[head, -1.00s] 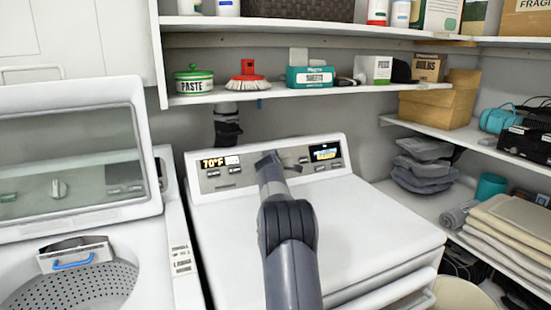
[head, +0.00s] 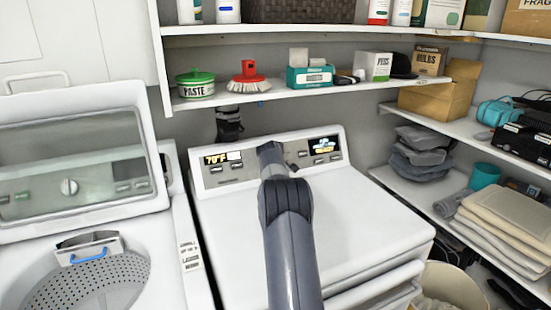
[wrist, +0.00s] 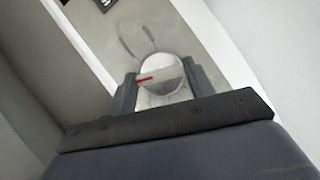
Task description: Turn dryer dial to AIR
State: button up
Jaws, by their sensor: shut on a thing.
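The white dryer (head: 330,205) stands in the middle of the head view, with a grey control panel and two small displays along its back. My arm reaches over its top to the panel and hides the dial in the head view. In the wrist view the dial (wrist: 163,75) is a round pale knob with a red mark on its left part. The two fingers of my gripper (wrist: 160,88) stand on either side of the dial and are shut on it. Lettering around the dial, including AIR, cannot be read.
A washer (head: 75,205) with its lid raised stands left of the dryer. A shelf (head: 330,90) above the dryer holds a green PASTE tin (head: 195,83), a red brush (head: 249,82) and boxes. Shelves with folded cloths (head: 505,215) line the right side.

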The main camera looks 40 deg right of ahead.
jog(key=o, duration=0.9)
jog(key=shift+o, duration=0.2)
jog(key=b+v, duration=0.3)
jog(key=v, duration=0.8)
jog(key=shift+w+d, duration=0.1)
jog(key=shift+d, duration=0.05)
jog(key=shift+p+x, duration=1.5)
jog(key=shift+x, duration=3.85)
